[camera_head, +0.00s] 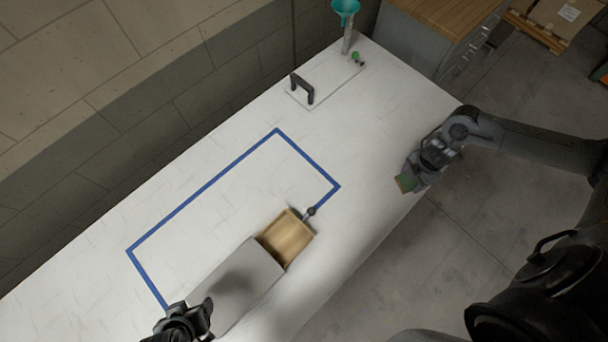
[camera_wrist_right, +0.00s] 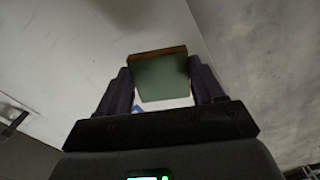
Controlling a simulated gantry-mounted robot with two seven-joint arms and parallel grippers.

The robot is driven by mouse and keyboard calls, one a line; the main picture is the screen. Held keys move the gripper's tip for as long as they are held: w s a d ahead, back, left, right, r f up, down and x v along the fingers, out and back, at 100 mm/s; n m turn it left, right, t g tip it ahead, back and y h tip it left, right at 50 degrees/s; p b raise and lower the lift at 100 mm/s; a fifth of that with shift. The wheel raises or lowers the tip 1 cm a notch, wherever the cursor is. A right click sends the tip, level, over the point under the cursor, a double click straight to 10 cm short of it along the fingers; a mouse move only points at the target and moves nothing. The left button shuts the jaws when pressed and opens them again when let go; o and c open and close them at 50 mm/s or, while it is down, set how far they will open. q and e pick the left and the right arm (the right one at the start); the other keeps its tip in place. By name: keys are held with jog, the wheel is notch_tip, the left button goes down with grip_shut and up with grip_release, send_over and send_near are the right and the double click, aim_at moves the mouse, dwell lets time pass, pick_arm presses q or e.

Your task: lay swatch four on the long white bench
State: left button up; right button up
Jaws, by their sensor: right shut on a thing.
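The long white bench (camera_head: 385,110) runs diagonally across the head view. My right gripper (camera_head: 411,178) is shut on a small green-faced swatch with a brown edge (camera_head: 404,184), at the bench's right edge. In the right wrist view the swatch (camera_wrist_right: 161,76) sits between the two dark fingers of the right gripper (camera_wrist_right: 162,85); no number shows on it. I cannot tell how high above the bench it is. My left gripper (camera_head: 196,318) is at the bottom left, by the grey box; its jaws are unclear.
A grey box (camera_head: 236,287) with an open wooden drawer (camera_head: 287,238) stands on the bench. Blue tape (camera_head: 205,188) outlines an area around it. Bare bench lies between.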

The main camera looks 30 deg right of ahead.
jog(key=shift+s+f, duration=0.2)
jog(key=shift+s, duration=0.4)
jog(key=shift+s+f, duration=0.15)
jog(key=shift+s, duration=0.15)
jog(key=shift+w+f, duration=0.35)
jog(key=shift+w, duration=0.05)
send_over(378, 174)
notch_tip(378, 174, down, 6)
jog(key=shift+f+b, duration=0.15)
jog(key=shift+b, duration=0.15)
jog(key=shift+a+f, duration=0.1)
jog(key=shift+f, duration=1.9)
